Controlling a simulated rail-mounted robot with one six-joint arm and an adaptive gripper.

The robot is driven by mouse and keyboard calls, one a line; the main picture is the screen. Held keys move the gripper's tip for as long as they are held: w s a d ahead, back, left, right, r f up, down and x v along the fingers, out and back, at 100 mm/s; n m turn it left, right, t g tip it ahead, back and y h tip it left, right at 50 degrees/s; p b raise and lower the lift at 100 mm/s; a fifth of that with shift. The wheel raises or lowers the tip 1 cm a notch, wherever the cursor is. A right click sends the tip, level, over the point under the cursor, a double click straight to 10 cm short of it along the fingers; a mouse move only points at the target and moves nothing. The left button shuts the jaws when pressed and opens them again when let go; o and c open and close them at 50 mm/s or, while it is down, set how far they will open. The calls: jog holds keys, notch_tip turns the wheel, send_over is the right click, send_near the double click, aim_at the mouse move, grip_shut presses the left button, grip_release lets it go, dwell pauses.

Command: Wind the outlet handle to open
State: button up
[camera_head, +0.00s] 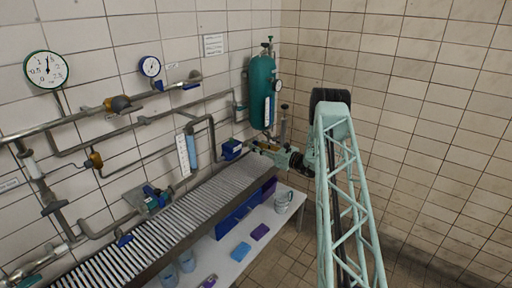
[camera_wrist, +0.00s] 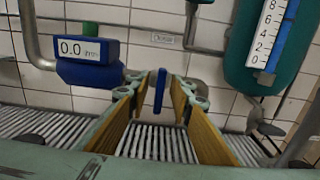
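The outlet handle (camera_wrist: 160,91) is a narrow blue bar, seen upright in the middle of the wrist view, below a small wall label (camera_wrist: 163,39) that appears to read "Outlet". My gripper (camera_wrist: 160,88) is open, with one yellow-padded finger on each side of the handle. A gap shows between the handle and each finger, so it does not look gripped. In the head view my gripper (camera_head: 262,148) reaches left toward the pipe end below the green tank; the handle cannot be made out there.
A blue flow meter reading 0.0 (camera_wrist: 88,58) is close left of my gripper; it also shows in the head view (camera_head: 232,149). A green tank (camera_head: 262,92) with a level scale stands at the right. A ribbed metal grating (camera_head: 165,215) lies below.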

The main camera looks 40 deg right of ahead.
grip_shut()
